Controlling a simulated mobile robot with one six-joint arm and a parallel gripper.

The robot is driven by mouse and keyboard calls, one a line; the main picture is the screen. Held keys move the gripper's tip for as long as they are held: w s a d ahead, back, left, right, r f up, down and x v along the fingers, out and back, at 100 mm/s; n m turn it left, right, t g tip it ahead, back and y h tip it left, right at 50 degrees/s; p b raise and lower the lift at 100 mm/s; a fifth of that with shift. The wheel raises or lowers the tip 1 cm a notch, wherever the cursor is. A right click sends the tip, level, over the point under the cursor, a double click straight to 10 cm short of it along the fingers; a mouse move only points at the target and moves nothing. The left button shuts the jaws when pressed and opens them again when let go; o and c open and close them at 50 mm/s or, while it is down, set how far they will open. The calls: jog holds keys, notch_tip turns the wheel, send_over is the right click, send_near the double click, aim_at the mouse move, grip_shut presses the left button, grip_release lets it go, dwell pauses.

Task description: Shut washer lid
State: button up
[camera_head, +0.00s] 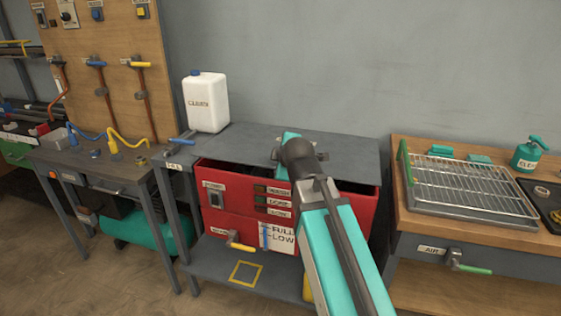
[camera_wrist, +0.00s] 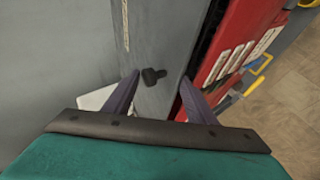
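The washer is a red box (camera_head: 240,225) with labels and a valve on its front; its red front also shows in the wrist view (camera_wrist: 235,45). Its flat grey lid (camera_head: 345,150) lies over the top, with a dark gap between the lid and the red rim, so it looks slightly raised. In the wrist view the lid (camera_wrist: 155,40) carries a small black knob (camera_wrist: 153,76). My gripper (camera_wrist: 160,77) is open above the lid, with the knob in view between its fingertips; I cannot tell how far apart in depth they are.
A white jug (camera_head: 206,103) stands at the left beside the lid. A bench with a wire rack (camera_head: 470,190) and a teal can (camera_head: 530,154) is at the right. A grey wall (camera_head: 380,60) stands close behind. A side table (camera_head: 95,170) is at the left.

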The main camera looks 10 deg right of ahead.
jog(key=shift+s+a+r, duration=0.1)
jog(key=b+v, duration=0.6)
jog(key=v, duration=0.7)
jog(key=shift+s+b, duration=0.3)
jog(key=shift+b, duration=0.1)
dwell(0.4)
jog(key=shift+r, duration=0.1)
jog(key=shift+c, duration=0.4)
